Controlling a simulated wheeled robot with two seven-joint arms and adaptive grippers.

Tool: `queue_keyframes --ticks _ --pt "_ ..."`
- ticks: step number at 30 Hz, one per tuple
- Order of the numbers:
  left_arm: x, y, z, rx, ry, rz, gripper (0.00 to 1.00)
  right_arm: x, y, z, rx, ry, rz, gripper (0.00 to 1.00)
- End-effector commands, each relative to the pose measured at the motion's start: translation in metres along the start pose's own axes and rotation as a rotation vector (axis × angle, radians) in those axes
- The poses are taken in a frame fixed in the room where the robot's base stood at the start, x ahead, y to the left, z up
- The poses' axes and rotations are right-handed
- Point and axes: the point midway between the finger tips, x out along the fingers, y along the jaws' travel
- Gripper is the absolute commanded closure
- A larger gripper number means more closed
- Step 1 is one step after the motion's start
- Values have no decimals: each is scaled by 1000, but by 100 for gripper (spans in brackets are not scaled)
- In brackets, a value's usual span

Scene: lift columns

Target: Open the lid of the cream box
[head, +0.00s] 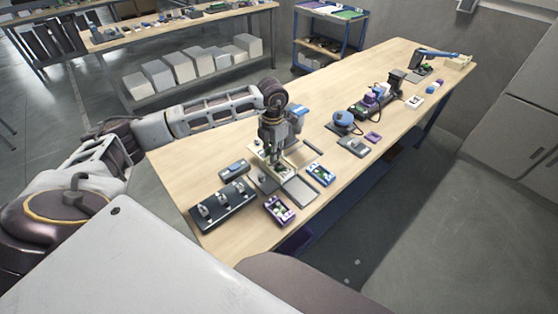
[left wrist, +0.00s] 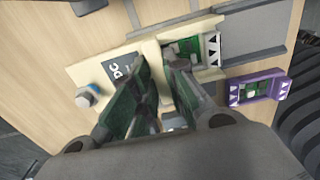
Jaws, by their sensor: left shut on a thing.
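The cream box (head: 256,154) is on the near part of the wooden bench, largely hidden by my left gripper (head: 279,160) in the head view. In the left wrist view a cream panel, seemingly its lid (left wrist: 88,68), has a dark label and a blue-and-white knob. To its right is a cream-rimmed opening (left wrist: 205,24) with a green board inside. My left gripper (left wrist: 163,72) points down and is shut at the edge between panel and opening, seemingly on the lid; its fingers hide the contact. My right gripper is not in view.
A purple tray (head: 279,210), a blue tray (head: 320,174), a grey plate (head: 300,191) and a dark panel with levers (head: 222,207) lie close around the box. A round blue device (head: 343,120) stands farther along.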

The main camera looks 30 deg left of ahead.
Motion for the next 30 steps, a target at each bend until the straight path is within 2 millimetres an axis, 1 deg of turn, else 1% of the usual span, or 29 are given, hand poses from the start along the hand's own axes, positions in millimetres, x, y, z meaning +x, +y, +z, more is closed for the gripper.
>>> queue_keyframes --ticks 15,19,20,24,30 --pt "0 19 0 -1 0 1 100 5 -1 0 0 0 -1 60" --pt "0 19 0 -1 0 0 100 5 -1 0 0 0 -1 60" --pt "0 19 0 -1 0 0 83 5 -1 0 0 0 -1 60" --pt "0 19 0 0 0 0 66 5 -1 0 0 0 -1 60" --pt "0 19 0 0 0 0 66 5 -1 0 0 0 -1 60"
